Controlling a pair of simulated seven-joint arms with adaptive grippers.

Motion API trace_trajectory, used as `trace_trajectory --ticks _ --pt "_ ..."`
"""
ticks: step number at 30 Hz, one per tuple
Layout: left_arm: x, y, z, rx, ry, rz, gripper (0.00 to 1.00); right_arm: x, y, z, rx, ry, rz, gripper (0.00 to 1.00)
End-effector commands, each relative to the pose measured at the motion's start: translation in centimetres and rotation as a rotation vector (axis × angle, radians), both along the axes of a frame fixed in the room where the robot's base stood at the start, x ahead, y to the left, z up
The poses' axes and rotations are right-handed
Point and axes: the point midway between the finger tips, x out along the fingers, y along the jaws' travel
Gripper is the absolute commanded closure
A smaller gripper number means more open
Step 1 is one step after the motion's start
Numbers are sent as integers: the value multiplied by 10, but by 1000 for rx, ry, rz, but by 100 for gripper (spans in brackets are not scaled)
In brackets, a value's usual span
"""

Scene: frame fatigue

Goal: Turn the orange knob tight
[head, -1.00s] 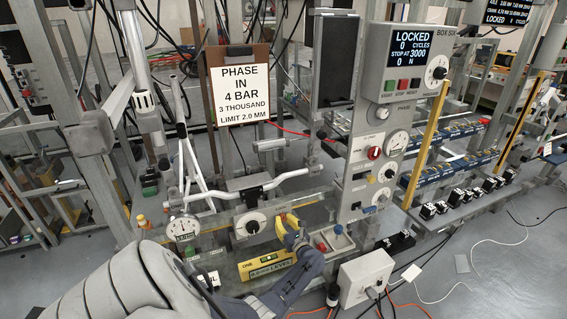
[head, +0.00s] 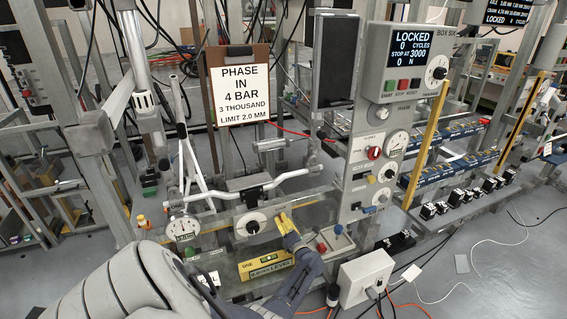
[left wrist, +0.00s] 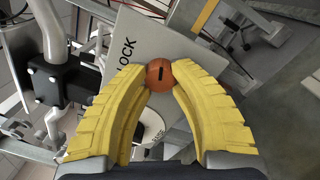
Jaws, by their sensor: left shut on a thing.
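The orange knob (left wrist: 159,76) shows in the left wrist view, round with a dark slot in its face. It sits on a grey plate (left wrist: 152,30) marked LOCK. My left gripper (left wrist: 160,74) has curved yellow fingers, shut on the knob from both sides near their tips. In the head view my left gripper (head: 284,217) is at the right end of the lower panel, right of a black dial (head: 251,226). There the fingers seem to hide the knob. My right gripper is not in view.
A white handlebar (head: 293,174) runs just above the panel. A yellow level (head: 266,266) lies below my gripper. A round gauge (head: 184,229) is at the left, and a grey control column (head: 371,179) stands to the right. Its screen (head: 414,46) reads LOCKED, 0 cycles.

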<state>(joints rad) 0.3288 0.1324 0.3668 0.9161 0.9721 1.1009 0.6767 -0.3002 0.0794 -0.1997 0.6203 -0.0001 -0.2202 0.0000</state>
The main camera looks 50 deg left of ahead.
Motion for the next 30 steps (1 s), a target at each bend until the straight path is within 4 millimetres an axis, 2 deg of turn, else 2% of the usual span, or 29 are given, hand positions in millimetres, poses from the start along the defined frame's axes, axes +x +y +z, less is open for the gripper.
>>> trace_trajectory --ticks 18,30 --pt "-1 -1 -2 175 542 0 100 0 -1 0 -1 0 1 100" --pt "-1 -1 -2 253 777 -1 100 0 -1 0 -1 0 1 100"
